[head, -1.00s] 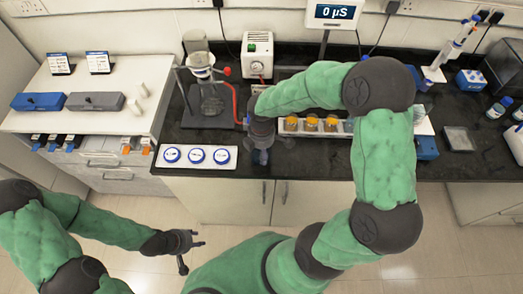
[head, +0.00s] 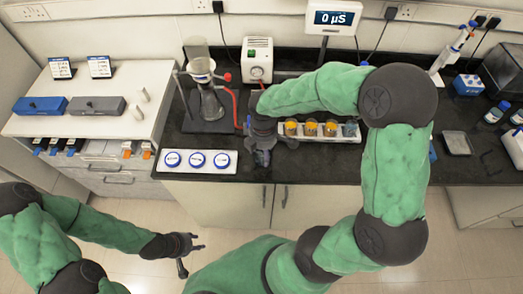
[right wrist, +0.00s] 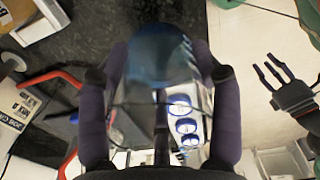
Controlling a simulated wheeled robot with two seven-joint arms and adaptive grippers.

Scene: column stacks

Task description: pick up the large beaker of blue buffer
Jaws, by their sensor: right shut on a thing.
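The large beaker of blue buffer (right wrist: 163,62) is between the two fingers of my right gripper (right wrist: 160,100) in the right wrist view. It is clear glass with dark blue liquid. My right gripper (head: 263,157) is shut on it near the counter's front edge in the head view, where the hand hides most of the beaker. I cannot tell whether its base touches the counter. My left gripper (head: 191,256) is open and empty, low over the floor in front of the drawers, away from the beaker.
A white plate with blue-ringed discs (head: 197,161) lies just left of my right gripper. A glass column on a stand (head: 203,85) with a red tube and a white pump box (head: 257,60) stand behind.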

